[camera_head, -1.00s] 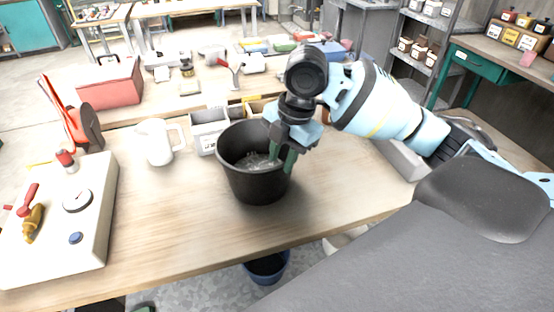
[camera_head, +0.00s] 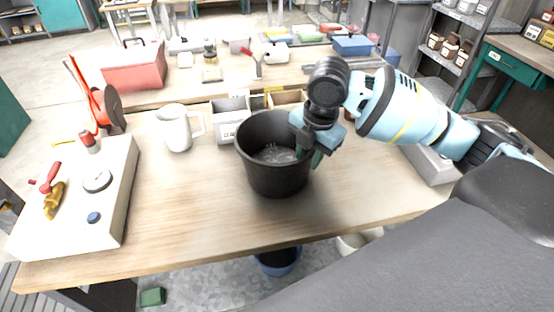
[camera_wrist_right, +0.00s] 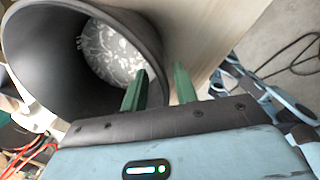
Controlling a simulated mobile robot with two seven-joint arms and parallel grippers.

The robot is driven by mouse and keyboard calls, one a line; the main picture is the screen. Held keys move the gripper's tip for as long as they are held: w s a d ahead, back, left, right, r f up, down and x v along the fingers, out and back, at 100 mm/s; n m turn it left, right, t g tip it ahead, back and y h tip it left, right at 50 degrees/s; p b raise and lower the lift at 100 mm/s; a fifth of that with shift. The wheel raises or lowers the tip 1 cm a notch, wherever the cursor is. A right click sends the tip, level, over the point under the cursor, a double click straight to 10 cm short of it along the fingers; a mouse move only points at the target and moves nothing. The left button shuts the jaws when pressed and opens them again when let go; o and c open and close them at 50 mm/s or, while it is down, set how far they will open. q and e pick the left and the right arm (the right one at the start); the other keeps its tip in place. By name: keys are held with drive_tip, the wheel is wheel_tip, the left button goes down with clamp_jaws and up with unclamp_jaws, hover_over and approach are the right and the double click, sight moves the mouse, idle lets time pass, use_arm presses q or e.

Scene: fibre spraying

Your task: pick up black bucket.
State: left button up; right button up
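The black bucket (camera_head: 262,178) stands upright on the wooden table, with pale, whitish material in its bottom. My right gripper (camera_head: 309,154) is at the bucket's right rim, pointing down. In the right wrist view, its two green fingers (camera_wrist_right: 158,88) stand apart. One finger is inside the bucket (camera_wrist_right: 38,55) and the other is outside, with the dark rim passing between them. The gripper looks open, and I see no clear firm contact with the wall. My left gripper is not in view.
A white pitcher (camera_head: 177,131) and a grey bin (camera_head: 229,127) stand left of and behind the bucket. A white control box (camera_head: 78,200) with a gauge is at the far left. A blue bucket (camera_head: 279,262) is below the table. Bare tabletop lies in front.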

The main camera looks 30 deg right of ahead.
sight(305, 169)
drive_tip(key=f, duration=0.4)
drive_tip(key=shift+w+f, duration=0.1)
drive_tip(key=shift+w, duration=0.3)
clamp_jaws()
idle(1.0)
drive_tip(key=shift+w, duration=0.1)
